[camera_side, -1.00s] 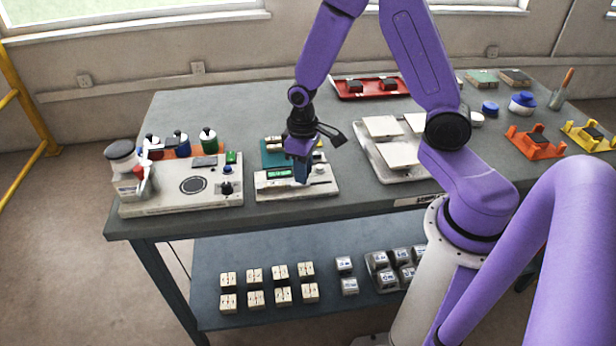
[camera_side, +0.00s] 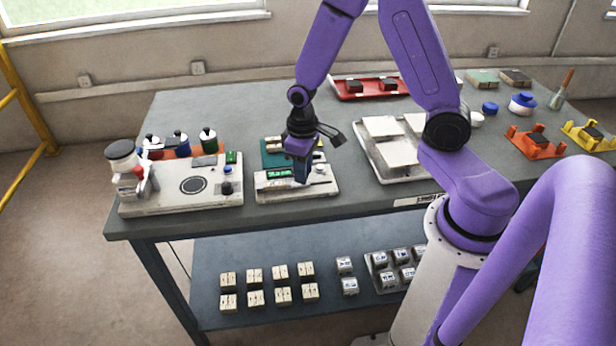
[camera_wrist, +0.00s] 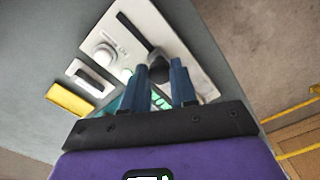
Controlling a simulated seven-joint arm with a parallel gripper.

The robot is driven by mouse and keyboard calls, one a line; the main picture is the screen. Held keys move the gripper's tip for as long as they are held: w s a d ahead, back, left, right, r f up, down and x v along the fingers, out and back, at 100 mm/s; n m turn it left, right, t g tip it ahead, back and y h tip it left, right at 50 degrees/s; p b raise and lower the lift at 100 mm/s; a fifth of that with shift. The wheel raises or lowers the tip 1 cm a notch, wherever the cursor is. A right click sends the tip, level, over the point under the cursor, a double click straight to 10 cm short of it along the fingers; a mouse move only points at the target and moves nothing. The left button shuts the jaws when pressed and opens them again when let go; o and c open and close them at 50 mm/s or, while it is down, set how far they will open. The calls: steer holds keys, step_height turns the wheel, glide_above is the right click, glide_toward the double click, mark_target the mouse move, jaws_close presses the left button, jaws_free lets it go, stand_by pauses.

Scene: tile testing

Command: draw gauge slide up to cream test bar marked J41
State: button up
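The gauge (camera_side: 268,190) is a pale base with a lit green display, near the table's front edge. In the wrist view its pale plate (camera_wrist: 185,38) carries a dark slot, a round white dial and a dark round knob (camera_wrist: 159,68), which may be the slide's grip. My gripper (camera_side: 303,180) points down over the gauge. In the wrist view its two blue fingers (camera_wrist: 160,78) stand apart, one on each side of the knob; whether they press on it I cannot tell. I cannot make out the J41 marking or which piece is the cream test bar.
A tester with a round dark plate (camera_side: 193,185) and bottles stands left of the gauge. A tray of white tiles (camera_side: 365,155) is close on the right. Several cream blocks (camera_side: 282,295) lie on the lower shelf. A yellow block (camera_wrist: 70,101) lies beside the gauge.

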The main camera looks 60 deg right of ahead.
steer(key=o, duration=0.4)
steer(key=shift+w+a, duration=0.15)
steer(key=shift+r, duration=0.15)
steer(key=shift+r, duration=2.9)
steer(key=s+a+r+n, duration=0.2)
steer(key=s+r+n, duration=0.2)
steer(key=s, duration=0.7)
steer(key=s+a+r+n, duration=0.3)
steer(key=s+r+n, duration=0.1)
steer(key=s, duration=0.7)
steer(key=shift+a+n, duration=0.15)
steer(key=shift+n, duration=0.65)
